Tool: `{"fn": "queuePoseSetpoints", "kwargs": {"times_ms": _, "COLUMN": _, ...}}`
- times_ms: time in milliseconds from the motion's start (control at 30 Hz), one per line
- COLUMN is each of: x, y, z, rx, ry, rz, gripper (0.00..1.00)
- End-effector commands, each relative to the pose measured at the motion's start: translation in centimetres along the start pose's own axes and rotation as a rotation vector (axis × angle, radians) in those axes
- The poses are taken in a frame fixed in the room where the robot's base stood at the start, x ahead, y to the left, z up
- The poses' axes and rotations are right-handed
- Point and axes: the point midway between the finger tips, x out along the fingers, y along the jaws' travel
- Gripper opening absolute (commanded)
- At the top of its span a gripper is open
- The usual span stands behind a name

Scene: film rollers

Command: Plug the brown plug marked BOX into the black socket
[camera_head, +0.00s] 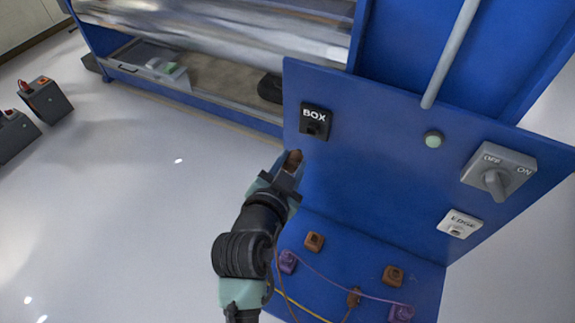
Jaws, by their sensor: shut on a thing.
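The black socket (315,121), marked BOX, is on the upper left of the upright blue panel. My gripper (288,172) is below and a little left of it, in front of the panel's left edge. It is shut on a brown plug (293,160), whose upper end shows past the fingers. The plug is apart from the socket in the picture. The marking on the plug is hidden or too small to read. A thin brown cord (281,285) runs down beside my arm.
A white EDGE socket (459,224), a grey OFF/ON switch (498,171) and a pale green button (433,139) are on the panel. On the blue shelf (340,240) below are several orange-brown and purple pieces with cords.

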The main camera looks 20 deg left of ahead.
Motion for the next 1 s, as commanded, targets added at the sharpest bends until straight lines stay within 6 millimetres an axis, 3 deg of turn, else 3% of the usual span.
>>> {"fn": "queuePoseSetpoints", "kwargs": {"times_ms": 500, "x": 4.4, "y": 0.0, "z": -1.9, "rx": 0.002, "ry": 0.003, "rz": -0.001, "gripper": 0.0}}
{"fn": "queuePoseSetpoints", "kwargs": {"times_ms": 1000, "x": 5.1, "y": 0.0, "z": -2.2, "rx": 0.001, "ry": 0.002, "rz": 0.0, "gripper": 0.0}}
